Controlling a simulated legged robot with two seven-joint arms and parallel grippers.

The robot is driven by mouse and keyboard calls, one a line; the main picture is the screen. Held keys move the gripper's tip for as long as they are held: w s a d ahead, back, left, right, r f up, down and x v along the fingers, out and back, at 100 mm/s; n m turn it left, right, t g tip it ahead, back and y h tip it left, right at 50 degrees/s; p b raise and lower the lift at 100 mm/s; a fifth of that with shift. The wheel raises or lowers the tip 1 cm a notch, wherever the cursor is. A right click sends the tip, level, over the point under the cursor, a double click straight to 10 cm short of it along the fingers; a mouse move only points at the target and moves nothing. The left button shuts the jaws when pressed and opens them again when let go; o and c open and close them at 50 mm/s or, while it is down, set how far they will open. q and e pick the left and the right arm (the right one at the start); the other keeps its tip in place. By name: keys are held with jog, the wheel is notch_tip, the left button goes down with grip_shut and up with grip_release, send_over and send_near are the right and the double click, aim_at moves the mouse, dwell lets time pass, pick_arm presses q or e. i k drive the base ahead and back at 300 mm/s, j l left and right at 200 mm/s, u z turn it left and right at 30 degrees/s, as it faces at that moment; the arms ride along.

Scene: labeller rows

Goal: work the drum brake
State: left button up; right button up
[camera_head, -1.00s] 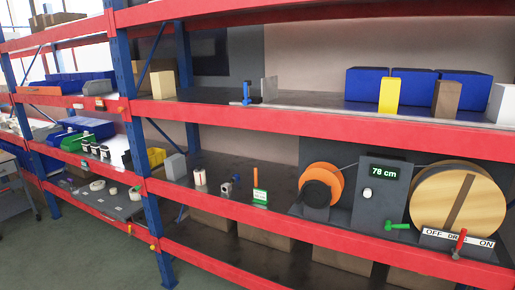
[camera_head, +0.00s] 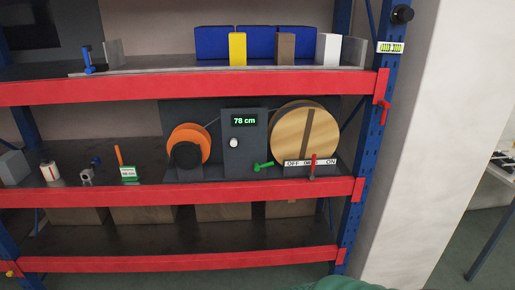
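The lever stands about upright near the plate's middle, hiding part of the lettering. Behind it is a large wooden drum (camera_head: 304,131) with a dark band across its face. To its left stand a grey box with a display (camera_head: 244,121) reading 78 cm, a green handle (camera_head: 264,166) low beside it and an orange reel (camera_head: 187,146). Neither of my grippers is in view.
A red shelf beam (camera_head: 180,193) runs along the front below the drum. Yellow, brown and white blocks and blue bins (camera_head: 213,43) fill the shelf above. Small tools stand left of the reel.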

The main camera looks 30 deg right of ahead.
aim_at(311, 174)
jog(key=z, duration=1.5)
